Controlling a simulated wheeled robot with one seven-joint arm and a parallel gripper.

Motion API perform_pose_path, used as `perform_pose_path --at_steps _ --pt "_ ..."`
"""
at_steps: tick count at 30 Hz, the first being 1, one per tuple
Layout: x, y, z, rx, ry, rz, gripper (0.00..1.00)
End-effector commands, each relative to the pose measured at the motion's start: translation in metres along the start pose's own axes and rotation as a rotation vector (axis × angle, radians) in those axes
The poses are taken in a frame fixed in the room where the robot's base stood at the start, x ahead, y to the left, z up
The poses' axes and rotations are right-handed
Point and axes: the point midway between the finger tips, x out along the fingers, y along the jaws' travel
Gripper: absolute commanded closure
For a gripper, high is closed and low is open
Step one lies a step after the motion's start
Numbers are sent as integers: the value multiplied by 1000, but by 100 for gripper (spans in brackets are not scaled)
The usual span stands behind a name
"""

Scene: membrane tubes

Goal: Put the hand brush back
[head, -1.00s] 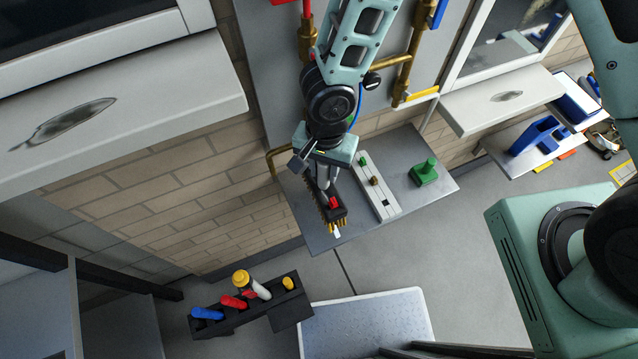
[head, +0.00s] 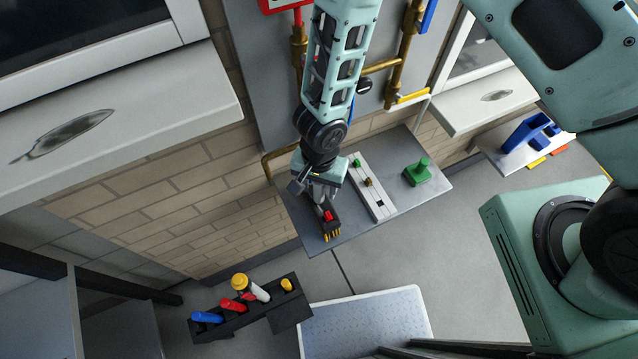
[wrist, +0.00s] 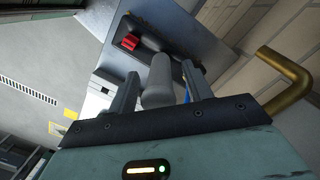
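The hand brush, with a black block (head: 333,226), yellow bristles and a red piece on top, is at the left front of the grey wall shelf (head: 400,200). It appears to rest on the shelf, though the contact is not clear. In the wrist view its grey handle (wrist: 158,82) points toward me, with the black block (wrist: 185,52) and red piece beyond. My gripper (head: 322,193) is above the brush. In the wrist view my gripper (wrist: 160,85) has a finger on each side of the handle, with visible gaps on both sides.
A white strip (head: 372,192) with small knobs and a green stamp-like block (head: 417,172) stand right of the brush. A brass pipe (wrist: 285,72) runs close by at the wall. Below are a black rack (head: 240,318) with coloured handles and a pale platform (head: 370,322).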

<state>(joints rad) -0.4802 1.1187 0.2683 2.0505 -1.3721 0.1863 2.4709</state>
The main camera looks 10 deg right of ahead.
Motion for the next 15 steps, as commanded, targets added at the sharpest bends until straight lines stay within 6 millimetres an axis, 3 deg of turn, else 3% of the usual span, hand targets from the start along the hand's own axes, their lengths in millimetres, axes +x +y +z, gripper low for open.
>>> perform_pose_path --at_steps 8,15 --pt "-3 0 0 2 0 -1 50" --pt "-36 0 -1 5 1 -4 50"
